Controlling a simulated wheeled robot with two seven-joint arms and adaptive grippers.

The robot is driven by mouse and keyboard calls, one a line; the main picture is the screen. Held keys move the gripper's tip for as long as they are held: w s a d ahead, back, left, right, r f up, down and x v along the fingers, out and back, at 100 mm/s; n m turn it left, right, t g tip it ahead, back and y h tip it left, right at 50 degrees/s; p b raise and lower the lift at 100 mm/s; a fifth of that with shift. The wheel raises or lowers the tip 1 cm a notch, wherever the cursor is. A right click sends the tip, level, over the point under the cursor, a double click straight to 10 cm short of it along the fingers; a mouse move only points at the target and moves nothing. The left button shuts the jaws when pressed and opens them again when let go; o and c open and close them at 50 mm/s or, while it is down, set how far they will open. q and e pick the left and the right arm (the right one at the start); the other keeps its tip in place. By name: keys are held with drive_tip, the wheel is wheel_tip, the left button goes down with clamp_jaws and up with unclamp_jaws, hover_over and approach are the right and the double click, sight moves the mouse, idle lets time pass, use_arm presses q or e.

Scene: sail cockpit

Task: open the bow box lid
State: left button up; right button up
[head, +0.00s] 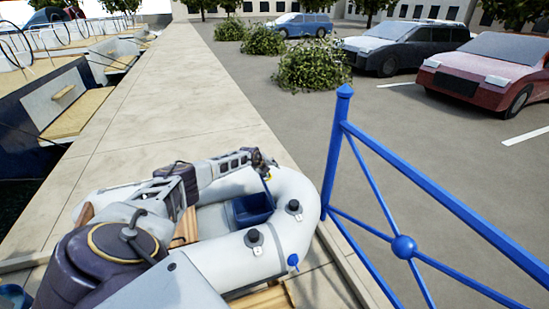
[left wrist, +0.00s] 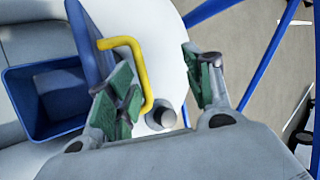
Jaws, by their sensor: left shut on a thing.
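The blue bow box (head: 250,211) sits inside the grey inflatable dinghy's bow. In the left wrist view its open inside (left wrist: 45,98) shows on the left. The blue lid (left wrist: 84,35) stands raised at the box's right side, seen nearly edge-on. A bent yellow handle (left wrist: 133,48) is fixed to the lid. My left gripper (head: 266,166) is above the box in the head view. The handle's lower end is partly hidden by a finger. My right gripper is not in view.
The dinghy's inflated tube (head: 295,235) curves around the box, with dark fittings on top. A blue railing (head: 335,150) stands close on the right. A concrete quay (head: 180,85) runs behind. Bushes (head: 313,66) and parked cars (head: 490,75) are farther off.

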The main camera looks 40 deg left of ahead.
use_arm(q)
drive_tip(key=s+d+r, duration=0.1)
drive_tip(key=d+r, duration=0.3)
drive_tip(key=r, duration=0.7)
drive_tip(key=shift+s+d+t, duration=0.15)
drive_tip(key=shift+d+t, duration=0.05)
drive_tip(key=shift+t, duration=0.1)
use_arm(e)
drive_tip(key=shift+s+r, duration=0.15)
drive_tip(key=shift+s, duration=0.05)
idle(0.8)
use_arm(q)
drive_tip(key=shift+r, duration=0.1)
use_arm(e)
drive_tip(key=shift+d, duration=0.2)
